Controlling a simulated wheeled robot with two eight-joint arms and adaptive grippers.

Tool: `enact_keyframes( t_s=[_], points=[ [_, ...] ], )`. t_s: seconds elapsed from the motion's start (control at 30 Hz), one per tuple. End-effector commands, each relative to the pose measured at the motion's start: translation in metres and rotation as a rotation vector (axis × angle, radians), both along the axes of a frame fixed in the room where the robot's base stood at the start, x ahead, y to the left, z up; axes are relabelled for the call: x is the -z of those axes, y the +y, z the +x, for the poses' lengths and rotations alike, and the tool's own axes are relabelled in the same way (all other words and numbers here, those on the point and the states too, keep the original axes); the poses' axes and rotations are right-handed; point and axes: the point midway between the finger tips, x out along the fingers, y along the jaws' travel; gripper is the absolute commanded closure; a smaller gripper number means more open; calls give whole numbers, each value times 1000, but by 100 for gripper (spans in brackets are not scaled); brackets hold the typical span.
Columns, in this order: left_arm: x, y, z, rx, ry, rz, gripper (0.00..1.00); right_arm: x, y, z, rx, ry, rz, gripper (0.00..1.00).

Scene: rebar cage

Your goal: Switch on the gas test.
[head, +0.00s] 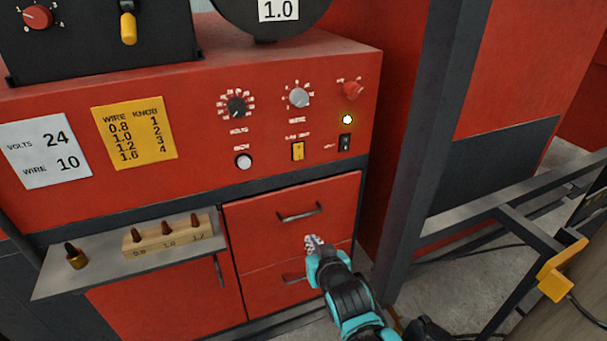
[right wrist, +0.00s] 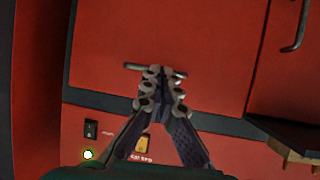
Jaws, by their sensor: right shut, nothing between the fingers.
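The gas test switch is a small yellow rocker (head: 298,151) low on the red machine's front panel, under a small white label. In the right wrist view the yellow switch (right wrist: 143,144) shows upside down, partly behind my fingers. Which way it is tipped is too small to tell. My right gripper (head: 312,242) is shut and empty, below the switch and in front of the upper drawer. In the right wrist view its fingertips (right wrist: 160,76) overlap the drawer handle (right wrist: 135,67); contact cannot be told. My left gripper is not in view.
A black rocker switch (head: 344,142) sits right of the yellow one, under a lit lamp (head: 347,119). A white button (head: 243,161) is to the left. Knobs sit above. A shelf (head: 65,278) holding a wooden tip block (head: 150,241) juts out at left. A dark post (head: 440,120) stands right.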

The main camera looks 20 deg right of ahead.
Motion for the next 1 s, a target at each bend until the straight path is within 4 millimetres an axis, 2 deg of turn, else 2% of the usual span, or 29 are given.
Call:
enact_keyframes(
  t_s=[0.03, 0.1, 0.27, 0.37, 0.6, 0.8, 1.0],
  points=[
    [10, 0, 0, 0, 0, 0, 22, -2, -11, 15, 19, -90, -7, 100],
    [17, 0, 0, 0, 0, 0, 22, -14, -22, 31, 35, -225, -17, 100],
    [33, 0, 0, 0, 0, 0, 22, -41, -40, 46, 33, -528, -44, 100],
    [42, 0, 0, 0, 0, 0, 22, -55, -44, 43, 5, -702, -63, 100],
    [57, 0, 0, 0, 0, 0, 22, -73, -35, 16, -92, -993, -98, 100],
    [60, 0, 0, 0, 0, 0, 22, -77, -28, 3, -135, -1077, -110, 100],
    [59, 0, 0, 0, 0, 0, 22, -78, -28, 2, -139, -1083, -109, 100]
  ],
)
